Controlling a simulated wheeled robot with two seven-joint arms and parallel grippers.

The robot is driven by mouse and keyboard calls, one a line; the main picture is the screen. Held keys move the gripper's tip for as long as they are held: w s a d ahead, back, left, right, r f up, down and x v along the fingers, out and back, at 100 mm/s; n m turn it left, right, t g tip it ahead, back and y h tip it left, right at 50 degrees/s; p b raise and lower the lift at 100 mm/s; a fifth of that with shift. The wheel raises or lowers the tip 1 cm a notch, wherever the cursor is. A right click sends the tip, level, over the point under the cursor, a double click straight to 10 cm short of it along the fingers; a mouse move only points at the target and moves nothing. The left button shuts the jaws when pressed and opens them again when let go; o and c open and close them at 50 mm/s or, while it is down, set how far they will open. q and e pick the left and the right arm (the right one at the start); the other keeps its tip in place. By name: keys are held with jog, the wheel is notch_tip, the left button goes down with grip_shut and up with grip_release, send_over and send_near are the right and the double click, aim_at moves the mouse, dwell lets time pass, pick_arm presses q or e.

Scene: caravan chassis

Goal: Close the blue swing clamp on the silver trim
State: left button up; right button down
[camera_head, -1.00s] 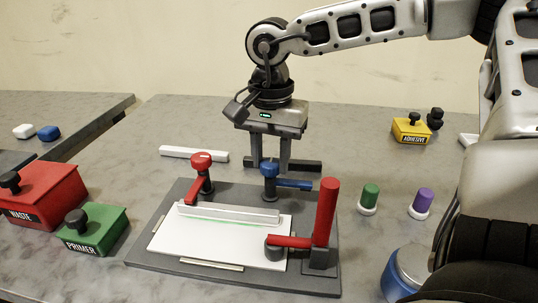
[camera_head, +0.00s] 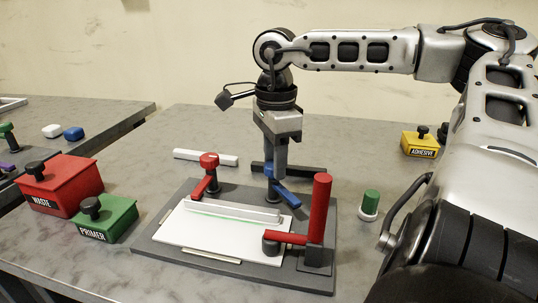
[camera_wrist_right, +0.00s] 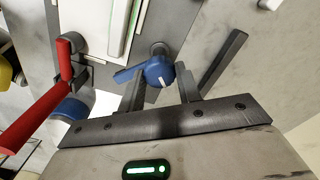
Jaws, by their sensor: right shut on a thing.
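The blue swing clamp (camera_head: 287,196) stands at the back right of the dark fixture plate (camera_head: 160,250). Its arm points to the front right in the head view, apart from the silver trim (camera_head: 232,210). The trim lies along the back of a white panel (camera_head: 215,233). My right gripper (camera_head: 276,172) points down, shut on the blue clamp's knob. The wrist view shows the blue knob (camera_wrist_right: 158,72) between the two fingers (camera_wrist_right: 160,88). The fingers partly hide the clamp in the head view. My left gripper is out of view.
A red swing clamp (camera_head: 207,163) stands by the trim's left end. A tall red lever (camera_head: 320,205) rises at the fixture's front right. A dark bar (camera_head: 300,170) and white bar (camera_head: 205,157) lie behind. Green (camera_head: 108,220) and red (camera_head: 58,187) boxes sit left.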

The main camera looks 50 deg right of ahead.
jog(key=m+b, duration=0.1)
jog(key=m, duration=0.3)
jog(key=shift+m, duration=0.3)
jog(key=m+b, duration=0.1)
jog(key=m, duration=0.3)
jog(key=shift+m, duration=0.3)
jog(key=c, duration=1)
grip_release()
jog(key=shift+o, duration=0.2)
jog(key=shift+r, duration=0.1)
notch_tip(320, 180, up, 16)
jog(key=p, duration=0.2)
